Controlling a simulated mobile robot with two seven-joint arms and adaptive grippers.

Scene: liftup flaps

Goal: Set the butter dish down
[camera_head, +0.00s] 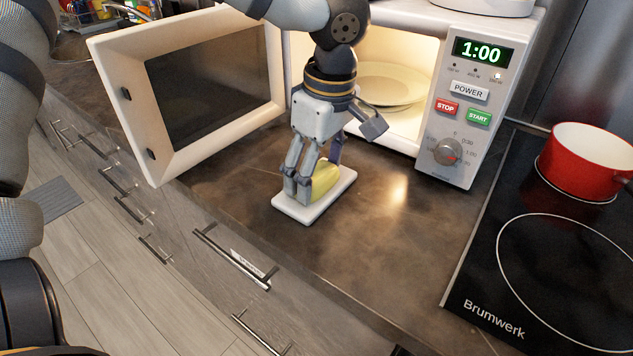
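The butter dish is a small white tray (318,205) with a yellow block of butter (325,180) on it. It lies level at the counter's front edge, in front of the microwave. I cannot tell whether its base touches the counter. My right gripper is not in view.
The white microwave (464,110) has its door (190,90) open to the left; a plate (385,85) is inside. A red pot (585,165) stands on the black hob (540,260) at right. The brown counter (390,235) right of the dish is clear.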

